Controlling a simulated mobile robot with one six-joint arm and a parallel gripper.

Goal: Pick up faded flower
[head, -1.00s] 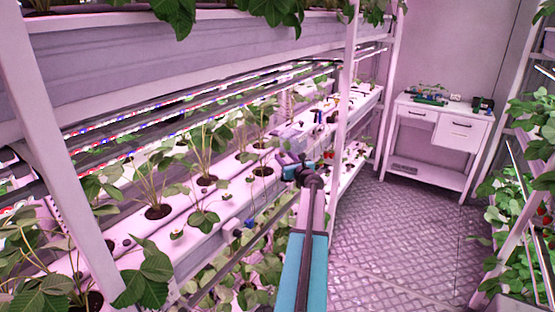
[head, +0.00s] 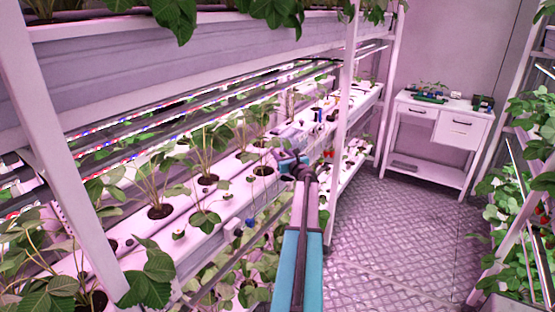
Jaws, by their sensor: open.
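I cannot make out a faded flower for sure; any such flower is too small or hidden among the leaves. Strawberry plants (head: 208,150) grow from round holes in the long white trough (head: 232,212) on the left rack. My gripper (head: 288,152) is at the end of my arm, over the trough's aisle-side edge, right of a plant in a dark hole. It is small and partly hidden by my wrist, and its fingers are hard to make out. I see nothing held in it.
A white rack post (head: 343,120) stands just right of my gripper. Light bars (head: 190,112) run above the plants. Leaves hang below the trough. The aisle floor (head: 400,230) is clear. A white desk (head: 440,125) stands at the back, and another planted rack (head: 535,195) is at right.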

